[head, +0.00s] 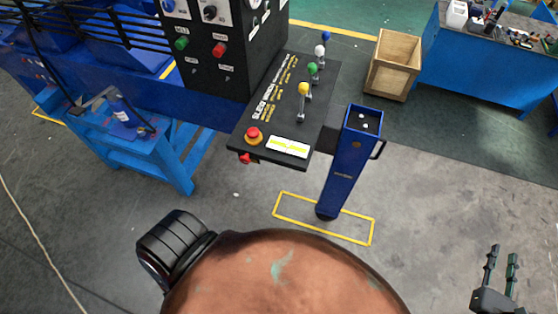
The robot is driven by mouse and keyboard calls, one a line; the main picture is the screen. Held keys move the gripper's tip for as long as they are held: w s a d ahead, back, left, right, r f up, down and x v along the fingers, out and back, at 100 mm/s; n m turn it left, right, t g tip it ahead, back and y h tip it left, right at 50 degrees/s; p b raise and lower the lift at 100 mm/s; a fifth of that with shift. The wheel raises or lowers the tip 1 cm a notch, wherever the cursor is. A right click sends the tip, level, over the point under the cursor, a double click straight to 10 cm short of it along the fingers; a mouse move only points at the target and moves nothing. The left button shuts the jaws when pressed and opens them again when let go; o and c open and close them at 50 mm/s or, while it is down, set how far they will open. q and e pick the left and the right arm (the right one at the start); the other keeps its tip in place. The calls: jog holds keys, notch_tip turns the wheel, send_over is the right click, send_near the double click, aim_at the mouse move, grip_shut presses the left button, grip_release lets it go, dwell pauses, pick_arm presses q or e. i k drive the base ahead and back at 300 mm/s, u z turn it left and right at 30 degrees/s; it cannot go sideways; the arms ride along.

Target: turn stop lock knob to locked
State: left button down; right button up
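The black cabinet (240,45) behind carries a black selector knob (209,12), a green button (181,44) and a red button (219,49). I cannot read which is the stop lock knob or its setting. My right gripper (503,254) is at the lower right, open and empty, far from the console. My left gripper is not in view.
Levers with yellow, green, white and blue balls (303,88) rise along the console. A blue post (344,165) stands at its right. A wooden crate (394,65) and blue workbench (455,60) are behind right, a blue stand (150,150) left. The near right floor is clear.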

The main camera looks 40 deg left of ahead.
aim_at(245, 159)
jog(key=z, duration=2)
jog(key=k, duration=2.45)
jog(key=u, duration=2.45)
